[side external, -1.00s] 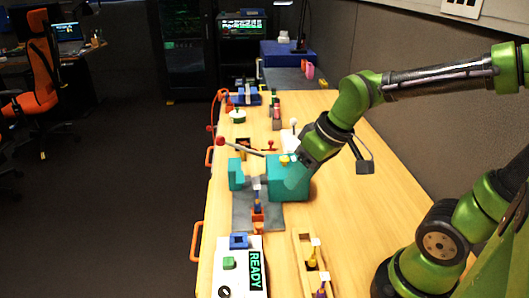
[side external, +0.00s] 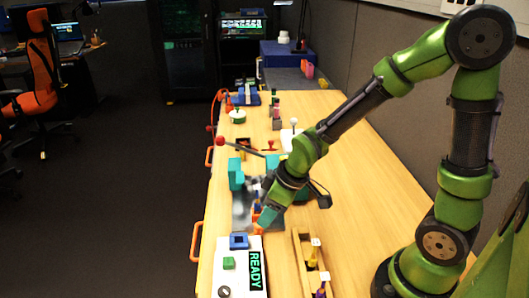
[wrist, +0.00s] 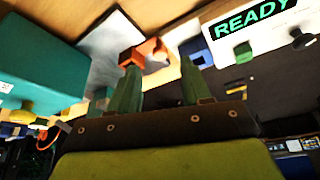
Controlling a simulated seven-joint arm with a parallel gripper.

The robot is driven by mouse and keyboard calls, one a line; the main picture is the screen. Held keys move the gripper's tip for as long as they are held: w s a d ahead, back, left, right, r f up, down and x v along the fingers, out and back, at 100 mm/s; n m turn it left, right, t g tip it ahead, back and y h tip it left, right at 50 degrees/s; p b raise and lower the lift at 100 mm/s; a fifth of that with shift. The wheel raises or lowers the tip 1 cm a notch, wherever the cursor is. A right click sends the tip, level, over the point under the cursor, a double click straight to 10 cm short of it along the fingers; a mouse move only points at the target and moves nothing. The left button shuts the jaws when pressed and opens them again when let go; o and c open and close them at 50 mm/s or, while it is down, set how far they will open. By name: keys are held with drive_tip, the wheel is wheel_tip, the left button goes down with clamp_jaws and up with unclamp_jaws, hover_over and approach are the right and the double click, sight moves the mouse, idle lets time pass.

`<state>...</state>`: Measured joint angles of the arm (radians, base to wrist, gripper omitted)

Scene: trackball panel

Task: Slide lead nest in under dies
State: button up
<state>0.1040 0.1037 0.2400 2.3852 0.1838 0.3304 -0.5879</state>
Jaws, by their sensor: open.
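The teal press (side external: 236,174) stands on a grey base plate (side external: 240,212); my arm hides much of its larger block, which shows at left in the wrist view (wrist: 35,60). I take the orange piece (side external: 259,228) at the plate's near end as the handle of the lead nest. The same piece shows in the wrist view (wrist: 142,52), by the tip of the left finger. My gripper (side external: 268,216) points down just above and beside it. In the wrist view my gripper (wrist: 160,66) has its fingers apart. I cannot tell whether they touch the orange piece. The dies are hidden.
A white panel (side external: 252,285) with a READY display, blue socket and green button stands just in front. A wooden tray (side external: 301,262) with small tools is to the right. A red-knobbed lever (side external: 220,141) reaches left from the press. Bare table lies farther right.

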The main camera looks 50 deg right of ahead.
drive_tip(key=shift+x, duration=2.35)
clamp_jaws()
